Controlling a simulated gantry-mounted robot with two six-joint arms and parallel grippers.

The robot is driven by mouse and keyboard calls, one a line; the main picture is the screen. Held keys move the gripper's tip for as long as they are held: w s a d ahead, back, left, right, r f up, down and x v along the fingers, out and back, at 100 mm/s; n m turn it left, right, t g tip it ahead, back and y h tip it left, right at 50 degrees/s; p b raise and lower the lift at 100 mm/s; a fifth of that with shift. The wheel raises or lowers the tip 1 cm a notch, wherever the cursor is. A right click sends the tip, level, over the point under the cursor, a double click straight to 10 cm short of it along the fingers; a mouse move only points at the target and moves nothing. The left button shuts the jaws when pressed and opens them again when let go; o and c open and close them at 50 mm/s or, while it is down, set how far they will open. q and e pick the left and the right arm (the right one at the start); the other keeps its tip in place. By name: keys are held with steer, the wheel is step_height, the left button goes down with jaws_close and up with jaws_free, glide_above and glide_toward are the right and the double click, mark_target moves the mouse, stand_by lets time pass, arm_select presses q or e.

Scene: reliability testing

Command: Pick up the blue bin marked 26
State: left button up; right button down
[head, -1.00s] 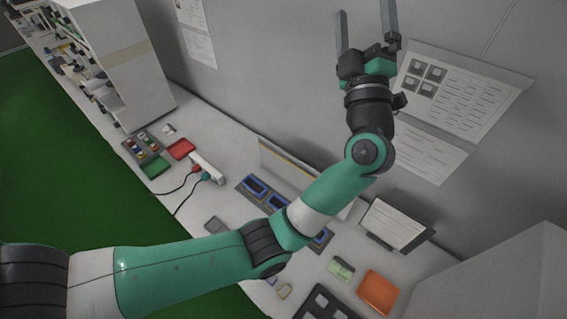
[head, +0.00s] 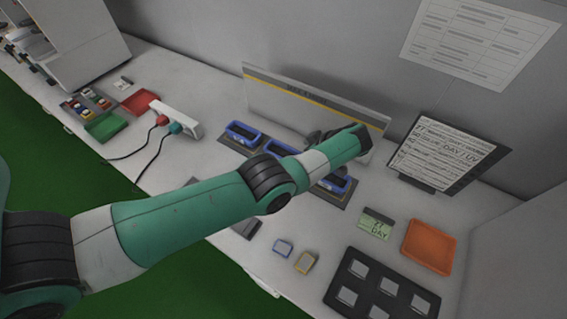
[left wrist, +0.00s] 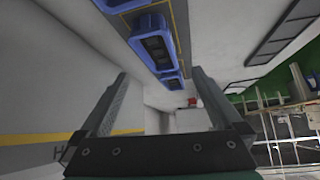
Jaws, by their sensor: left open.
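Blue bins stand in a row on a dark grey mat: a left bin (head: 243,134), a middle bin (head: 279,149) and a right bin (head: 336,185), partly behind my left arm. No bin number is readable, so I cannot tell which is marked 26. In the left wrist view a blue bin (left wrist: 154,46) lies beyond the fingertips, with others in line. My left gripper (left wrist: 160,90) is open and holds nothing. In the head view it is mostly hidden behind its own arm, near the bins. My right gripper is not in view.
A low upright panel (head: 310,100) with a yellow stripe stands behind the bins. A white power strip (head: 180,118) with cables lies to the left. A sign board (head: 447,155), an orange tray (head: 429,246) and a black tray (head: 345,291) are on the right.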

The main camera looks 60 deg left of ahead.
arm_select(q)
steer(key=b, duration=0.3)
glide_toward(281, 153)
steer(key=x, duration=0.3)
steer(key=shift+s+f, duration=0.1)
steer(key=shift+f, duration=0.1)
steer(key=shift+a, duration=0.25)
steer(key=shift+a+f, duration=0.15)
steer(key=shift+f, duration=0.25)
steer(key=b+x, duration=0.3)
steer(key=x, duration=0.1)
steer(key=shift+f, duration=0.1)
steer(key=shift+s+a, duration=0.1)
steer(key=shift+a, duration=0.1)
steer(key=shift+d, duration=0.1)
steer(key=c, duration=1.5)
